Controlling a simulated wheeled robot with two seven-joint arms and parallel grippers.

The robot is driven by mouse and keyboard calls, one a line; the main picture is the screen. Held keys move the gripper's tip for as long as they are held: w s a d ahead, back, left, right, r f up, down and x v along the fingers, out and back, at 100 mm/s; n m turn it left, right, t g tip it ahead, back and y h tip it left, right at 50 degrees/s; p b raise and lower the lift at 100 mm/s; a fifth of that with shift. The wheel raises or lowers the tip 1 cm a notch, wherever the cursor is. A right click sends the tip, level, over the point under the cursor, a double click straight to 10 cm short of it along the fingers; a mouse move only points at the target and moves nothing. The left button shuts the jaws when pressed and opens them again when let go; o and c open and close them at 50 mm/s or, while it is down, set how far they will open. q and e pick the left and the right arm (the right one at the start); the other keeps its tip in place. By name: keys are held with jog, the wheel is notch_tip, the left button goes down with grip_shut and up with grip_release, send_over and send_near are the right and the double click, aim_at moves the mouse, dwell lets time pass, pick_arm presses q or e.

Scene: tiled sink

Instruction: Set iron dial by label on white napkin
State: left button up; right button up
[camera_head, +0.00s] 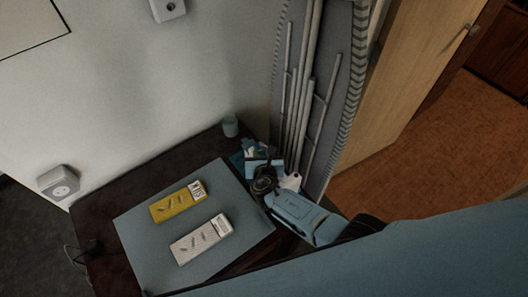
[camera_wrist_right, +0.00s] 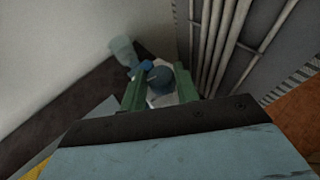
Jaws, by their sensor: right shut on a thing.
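A white napkin (camera_head: 202,240) lies flat with a pale label at its upper right end; its marks are too small to read. A yellow napkin (camera_head: 178,203) with a similar label lies above it. The iron (camera_head: 256,153) stands at the table's right end, partly hidden by my right gripper (camera_head: 264,183). In the right wrist view, the green fingers of that gripper (camera_wrist_right: 160,92) are shut on a round dark grey-blue dial (camera_wrist_right: 162,77). The dial's setting cannot be read. My left gripper is not in view.
Both napkins lie on a grey-blue board (camera_head: 143,232) on a dark table (camera_head: 95,210). A wall socket (camera_head: 62,186) is at the left.

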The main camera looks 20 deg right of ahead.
jog(key=shift+a+m+h, duration=0.1)
jog(key=shift+m+h, duration=0.4)
jog(key=shift+h, duration=0.1)
jog(key=o, duration=1)
jog(key=shift+s+a+r, duration=0.15)
jog(key=shift+s+r, duration=0.05)
jog(key=shift+s, duration=0.15)
jog(key=p+v, duration=0.3)
jog(key=v, duration=0.9)
jog(key=shift+s+a+r, duration=0.1)
jog(key=shift+a+r, duration=0.05)
jog(key=shift+a, duration=0.1)
